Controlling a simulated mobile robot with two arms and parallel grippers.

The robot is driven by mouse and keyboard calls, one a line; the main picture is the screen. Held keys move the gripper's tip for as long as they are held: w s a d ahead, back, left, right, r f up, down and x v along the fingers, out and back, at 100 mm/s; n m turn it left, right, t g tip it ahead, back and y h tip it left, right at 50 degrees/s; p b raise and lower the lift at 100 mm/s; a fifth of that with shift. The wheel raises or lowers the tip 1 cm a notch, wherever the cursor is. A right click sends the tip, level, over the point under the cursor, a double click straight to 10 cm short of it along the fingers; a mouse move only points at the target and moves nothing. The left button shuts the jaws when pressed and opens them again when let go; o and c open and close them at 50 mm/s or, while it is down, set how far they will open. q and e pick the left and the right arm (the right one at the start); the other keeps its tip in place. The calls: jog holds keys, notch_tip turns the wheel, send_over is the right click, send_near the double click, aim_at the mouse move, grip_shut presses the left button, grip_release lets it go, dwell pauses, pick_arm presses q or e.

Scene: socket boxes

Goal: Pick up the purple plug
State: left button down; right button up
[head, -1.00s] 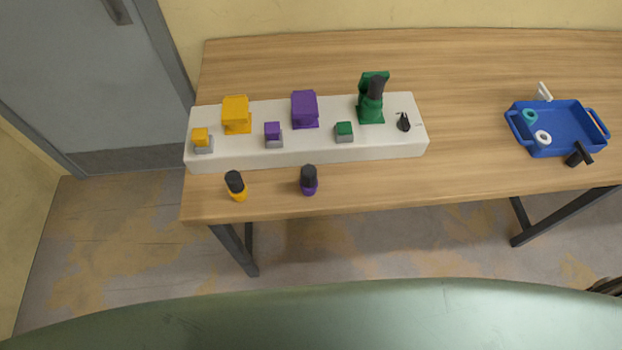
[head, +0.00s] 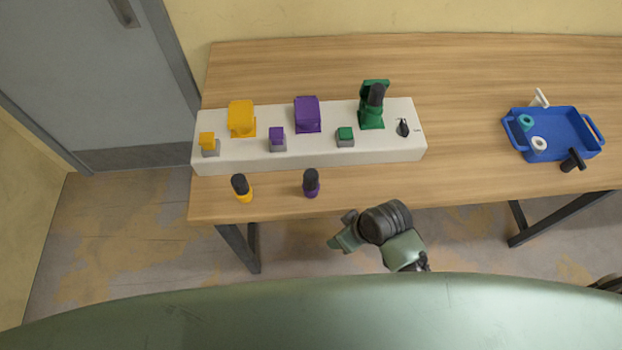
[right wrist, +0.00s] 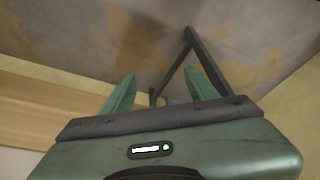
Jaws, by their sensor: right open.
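The purple plug (head: 311,184), with a black top, stands upright on the table (head: 450,185) near its front edge, in front of the white socket box (head: 320,158). The purple socket (head: 307,114) on the box has its lid down. My right gripper (head: 335,243) is in front of the table edge in the head view, to the right of and nearer than the purple plug. In the right wrist view its two green fingers (right wrist: 160,92) are apart with nothing between them. The plug is not seen in that view. My left gripper is not in view.
A green plug (head: 375,103) sits in the green socket. A blue tray (head: 567,130) with rings lies at the right. The table between box and tray is clear.

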jog(key=a+r+n+y, duration=0.1)
jog(key=a+r+n, duration=0.3)
jog(key=r, duration=0.9)
notch_tip(320, 180, up, 4)
jog(key=n+g+h, duration=0.3)
jog(key=n, duration=1.4)
send_over(311, 174)
jog(key=shift+s+a+p, duration=0.1)
jog(key=shift+a+p, duration=0.1)
jog(key=shift+p, duration=0.2)
jog(key=shift+d+f, duration=0.1)
notch_tip(311, 174, down, 6)
jog(key=p, duration=0.2)
jog(key=shift+d+f+p, duration=0.1)
jog(key=shift+p, duration=0.2)
jog(key=shift+f, duration=0.6)
grip_shut()
